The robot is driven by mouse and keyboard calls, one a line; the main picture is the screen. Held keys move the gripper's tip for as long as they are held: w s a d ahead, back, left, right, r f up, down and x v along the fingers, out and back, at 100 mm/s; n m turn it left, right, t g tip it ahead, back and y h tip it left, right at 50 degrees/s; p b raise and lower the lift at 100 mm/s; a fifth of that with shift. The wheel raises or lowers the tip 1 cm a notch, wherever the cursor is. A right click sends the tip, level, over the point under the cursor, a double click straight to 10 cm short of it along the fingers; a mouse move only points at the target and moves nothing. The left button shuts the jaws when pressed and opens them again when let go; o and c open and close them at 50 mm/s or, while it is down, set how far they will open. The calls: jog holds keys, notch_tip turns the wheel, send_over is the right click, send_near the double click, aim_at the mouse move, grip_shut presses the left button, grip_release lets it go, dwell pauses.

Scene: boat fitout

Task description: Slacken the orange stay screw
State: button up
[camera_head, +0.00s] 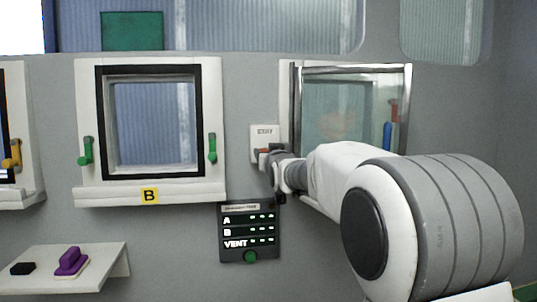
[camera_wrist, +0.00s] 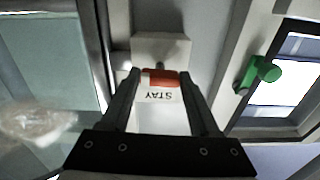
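The orange stay screw (camera_wrist: 164,78) is a small bar-like head in front of a white plate labelled STAY (camera_wrist: 160,97), whose lettering is upside down in the wrist view. In the head view the plate (camera_head: 264,131) is on the wall between window B and the framed pane, and a bit of the screw (camera_head: 263,151) shows below the label. My gripper (camera_wrist: 160,76) has one finger on each side of the screw head. The head fills the gap, so the fingers look shut on it. In the head view my gripper (camera_head: 270,158) is partly hidden by its own wrist.
A glass pane in a metal frame (camera_head: 408,85) stands close to the right of the plate, behind my arm. Window B (camera_head: 148,190) with green handles (camera_head: 212,148) is left. A dark indicator panel (camera_head: 249,232) is below. A shelf (camera_head: 85,280) holds a purple object (camera_head: 70,262).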

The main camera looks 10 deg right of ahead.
jog(key=o, duration=0.4)
jog(key=shift+c, duration=0.2)
jog(key=s+p, duration=0.1)
jog(key=s, duration=1.6)
jog(key=shift+s+p, duration=0.2)
jog(key=shift+p, duration=0.15)
jog(key=s+f+g, duration=0.6)
jog(key=s+f, duration=0.4)
jog(key=s, duration=0.4)
jog(key=s+f+g, duration=0.6)
jog(key=s+f, duration=0.3)
jog(key=s, duration=0.4)
notch_tip(320, 180, up, 22)
jog(key=s+p, duration=0.1)
jog(key=p, duration=2.2)
jog(key=shift+s, duration=0.2)
